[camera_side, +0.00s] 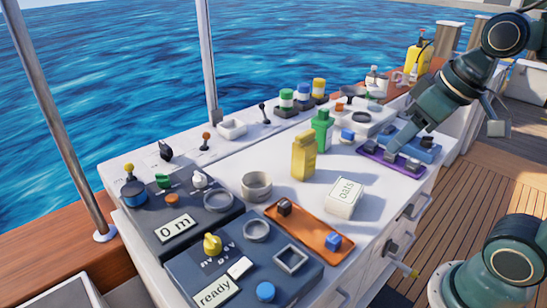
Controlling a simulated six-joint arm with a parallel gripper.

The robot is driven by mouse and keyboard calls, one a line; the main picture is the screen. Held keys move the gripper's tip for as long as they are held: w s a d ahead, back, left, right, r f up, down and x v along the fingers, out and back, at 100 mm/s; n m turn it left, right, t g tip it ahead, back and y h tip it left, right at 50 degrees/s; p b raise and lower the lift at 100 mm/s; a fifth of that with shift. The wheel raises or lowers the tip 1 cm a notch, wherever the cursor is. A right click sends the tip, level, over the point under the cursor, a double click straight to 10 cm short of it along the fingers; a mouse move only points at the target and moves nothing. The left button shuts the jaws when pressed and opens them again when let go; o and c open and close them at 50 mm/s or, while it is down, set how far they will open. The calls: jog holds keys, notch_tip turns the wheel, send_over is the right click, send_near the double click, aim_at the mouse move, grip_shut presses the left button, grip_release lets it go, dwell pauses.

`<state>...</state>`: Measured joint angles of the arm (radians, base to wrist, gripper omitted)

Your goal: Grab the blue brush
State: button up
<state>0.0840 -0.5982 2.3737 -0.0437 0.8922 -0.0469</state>
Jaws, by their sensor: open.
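My gripper (396,148) reaches down from the upper right, its tip low over the purple tray (372,155) at the right end of the white counter. Its fingers are small and dark here, and I see nothing held between them. I cannot clearly make out a blue brush. A blue tray or block (424,151) lies just right of the gripper, with its contents hard to tell. A small blue piece (347,134) sits left of the gripper, beside the green bottle (322,131). Another blue block (333,241) lies on the orange tray (305,231).
A yellow bottle (303,157) and white oats box (344,197) stand mid-counter. Dark panels (240,275) with knobs, rings and labels fill the front left. Cups and jars line the back. Drawer handles (390,248) stick out from the counter's right side.

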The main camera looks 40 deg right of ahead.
jog(key=w+d, duration=1.4)
jog(key=w, duration=0.5)
jog(key=w+d+f, duration=0.3)
jog(key=d+f, duration=0.2)
jog(key=d, duration=0.5)
jog(key=w+d+f, duration=0.3)
jog(key=d+f, duration=0.3)
jog(key=d, duration=0.4)
jog(key=shift+w+d+g, duration=0.25)
jog(key=shift+w+g, duration=0.1)
jog(key=shift+g, duration=0.05)
jog(key=shift+f, duration=0.15)
send_near(349, 130)
jog(key=shift+x, duration=2.5)
jog(key=shift+w, duration=0.15)
jog(key=shift+x, duration=2.5)
